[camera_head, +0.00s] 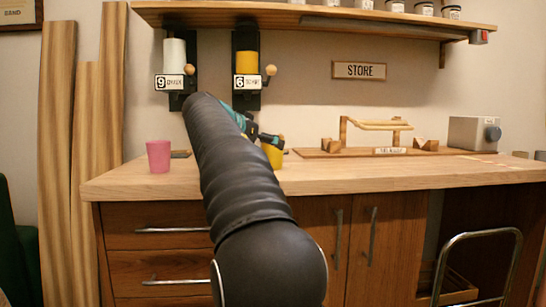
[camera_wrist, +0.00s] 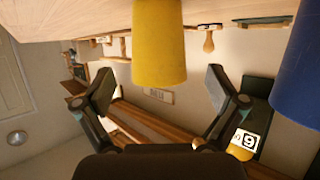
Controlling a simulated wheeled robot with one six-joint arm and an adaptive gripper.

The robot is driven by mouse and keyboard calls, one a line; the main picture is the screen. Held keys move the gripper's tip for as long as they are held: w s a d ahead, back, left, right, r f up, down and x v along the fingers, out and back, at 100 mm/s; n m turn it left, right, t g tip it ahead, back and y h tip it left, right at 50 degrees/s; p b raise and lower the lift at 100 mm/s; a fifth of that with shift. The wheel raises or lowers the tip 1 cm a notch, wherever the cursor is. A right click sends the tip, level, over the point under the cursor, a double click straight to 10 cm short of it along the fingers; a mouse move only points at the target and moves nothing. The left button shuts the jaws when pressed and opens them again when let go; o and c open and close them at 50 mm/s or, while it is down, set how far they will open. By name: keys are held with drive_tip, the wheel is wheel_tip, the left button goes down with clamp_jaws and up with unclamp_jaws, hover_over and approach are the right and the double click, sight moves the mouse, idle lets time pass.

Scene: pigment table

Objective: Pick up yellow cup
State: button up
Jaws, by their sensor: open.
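The yellow cup (camera_head: 279,155) stands on the wooden counter, partly hidden by my arm in the head view. In the wrist view, which looks upside down, the yellow cup (camera_wrist: 158,42) shows large and centred, in line with the gap between my fingers. My gripper (camera_head: 264,139) is beside the cup at about its rim height in the head view. In the wrist view, the fingers of my gripper (camera_wrist: 159,77) are spread wide with nothing gripped. Whether the cup is between the fingertips or just beyond them, I cannot tell.
A blue cup-like thing (camera_wrist: 300,75) is close at the wrist view's right; it does not show in the head view. A pink cup (camera_head: 159,156) stands left on the counter (camera_head: 400,176). A wooden stand (camera_head: 376,124) and grey box (camera_head: 474,133) are right. Dispensers (camera_head: 247,66) hang behind.

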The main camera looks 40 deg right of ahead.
drive_tip(key=x, duration=0.4)
drive_tip(key=c, duration=1.2)
drive_tip(key=shift+r, duration=0.45)
wheel_tip(320, 180, up, 3)
drive_tip(key=shift+r+p, duration=0.2)
drive_tip(key=shift+p, duration=0.7)
drive_tip(key=s+d+r, duration=0.1)
drive_tip(key=s+r, duration=0.5)
drive_tip(key=s, duration=0.5)
drive_tip(key=shift+s+d+r, duration=0.35)
drive_tip(key=shift+r, duration=0.05)
